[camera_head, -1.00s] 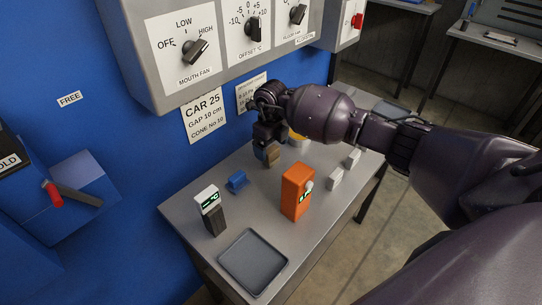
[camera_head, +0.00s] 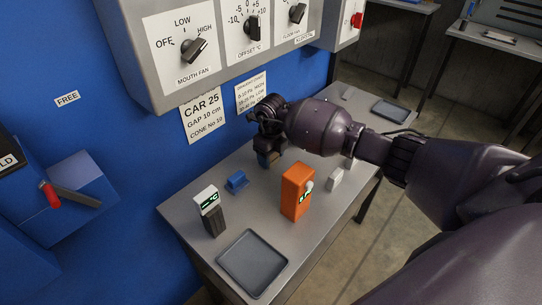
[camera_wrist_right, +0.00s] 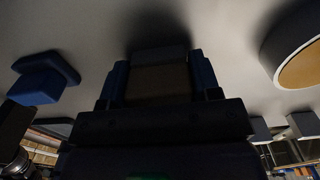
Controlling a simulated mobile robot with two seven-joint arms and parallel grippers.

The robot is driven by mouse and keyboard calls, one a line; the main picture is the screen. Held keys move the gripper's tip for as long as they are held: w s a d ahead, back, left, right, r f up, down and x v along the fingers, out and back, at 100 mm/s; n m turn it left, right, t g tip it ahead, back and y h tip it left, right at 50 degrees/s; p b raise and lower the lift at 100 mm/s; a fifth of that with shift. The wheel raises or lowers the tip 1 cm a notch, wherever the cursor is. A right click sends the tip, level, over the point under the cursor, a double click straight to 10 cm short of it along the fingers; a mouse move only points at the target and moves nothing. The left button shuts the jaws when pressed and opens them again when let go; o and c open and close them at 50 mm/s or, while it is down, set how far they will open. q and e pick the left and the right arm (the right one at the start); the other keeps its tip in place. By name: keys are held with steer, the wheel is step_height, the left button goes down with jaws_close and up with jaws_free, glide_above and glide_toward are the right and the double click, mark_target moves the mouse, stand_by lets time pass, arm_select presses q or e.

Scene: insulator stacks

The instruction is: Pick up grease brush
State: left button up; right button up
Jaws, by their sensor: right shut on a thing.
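My right gripper (camera_head: 268,160) is low over the grey workbench, beyond the blue block. In the right wrist view its two fingers (camera_wrist_right: 158,85) are closed around a brown block-shaped thing with a grey end (camera_wrist_right: 158,82), which I take to be the grease brush. The brush stands between the fingers close to the bench top; whether it touches the bench I cannot tell. In the head view the gripper hides most of it. My left gripper is not in view.
On the bench (camera_head: 190,215) are a blue block (camera_head: 237,181), a meter with a display (camera_head: 209,212), an orange device (camera_head: 297,192), a white block (camera_head: 335,179) and a dark tray (camera_head: 253,264). A round tan-topped thing (camera_wrist_right: 302,62) is right of the gripper in the wrist view.

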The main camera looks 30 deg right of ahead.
steer(key=shift+w+r+p, duration=0.1)
steer(key=shift+r+p, duration=0.85)
steer(key=shift+r, duration=1)
steer(key=shift+s+a+r+p, duration=0.25)
steer(key=shift+s+a+p, duration=0.1)
steer(key=shift+s+p, duration=0.15)
steer(key=s+a+p, duration=0.3)
steer(key=s, duration=0.1)
steer(key=shift+a, duration=0.4)
steer(key=s+a+p, duration=0.1)
steer(key=s+a, duration=0.1)
steer(key=s+a+p, duration=0.2)
steer(key=s, duration=0.1)
steer(key=s+a+p, duration=0.2)
steer(key=shift+s+a+f, duration=0.2)
steer(key=shift+a+f, duration=0.1)
steer(key=shift+s+a, duration=0.25)
steer(key=shift+s, duration=0.05)
steer(key=shift+s+a+f, duration=0.1)
steer(key=shift+s+a, duration=0.15)
steer(key=shift+s, duration=0.05)
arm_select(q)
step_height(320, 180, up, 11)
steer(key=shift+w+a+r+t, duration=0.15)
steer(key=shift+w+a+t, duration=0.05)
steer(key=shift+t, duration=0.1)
